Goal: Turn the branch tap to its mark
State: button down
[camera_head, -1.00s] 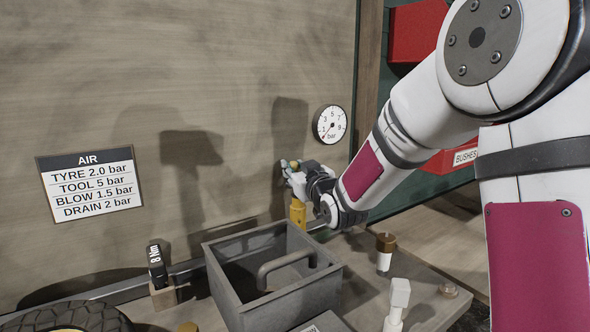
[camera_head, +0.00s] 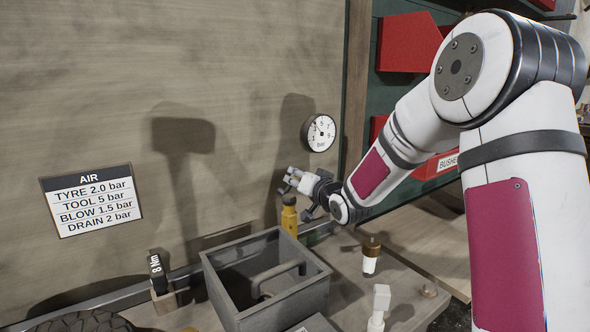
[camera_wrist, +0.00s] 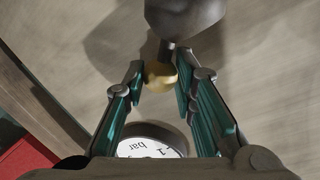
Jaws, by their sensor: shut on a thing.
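My gripper (camera_head: 291,181) is at the back panel, just above a yellow fitting (camera_head: 289,216) and to the lower left of the round gauge. In the wrist view my gripper (camera_wrist: 161,78) has its two teal fingers closed about the small brass knob (camera_wrist: 158,76), which I take for the branch tap's handle. A dark grey rounded part (camera_wrist: 185,14) with a short stem stands beyond the knob. The gripper covers most of the tap in the head view. I cannot make out the tap's mark.
The pressure gauge (camera_head: 319,132) is on the panel close to my gripper. An AIR sign (camera_head: 91,200) hangs at left. A grey open bin (camera_head: 225,298) stands below the gripper. A brown-capped bottle (camera_head: 370,262) and a white fitting (camera_head: 378,307) stand at right on the bench.

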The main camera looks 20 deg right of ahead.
jog(key=shift+w+d+f+m+g+y+p, duration=0.1)
jog(key=shift+d+f+m+g+y+p, duration=0.2)
jog(key=shift+f+m+p, duration=0.7)
jog(key=shift+w+d+f+m+g+y+p, duration=0.1)
jog(key=shift+d+f+m+y+p, duration=0.2)
jog(key=shift+m+p, duration=1.3)
jog(key=shift+w+d+f+m+g+y+p, duration=0.1)
jog(key=shift+d+f+m+g+y+p, duration=0.4)
jog(key=shift+m+p, duration=0.8)
jog(key=shift+a+f+t, duration=0.2)
jog(key=shift+t, duration=0.1)
jog(key=c, duration=1.3)
grip_release()
jog(key=shift+s, duration=0.1)
jog(key=v, duration=1.1)
jog(key=shift+s, duration=0.4)
jog(key=shift+d+r, duration=0.1)
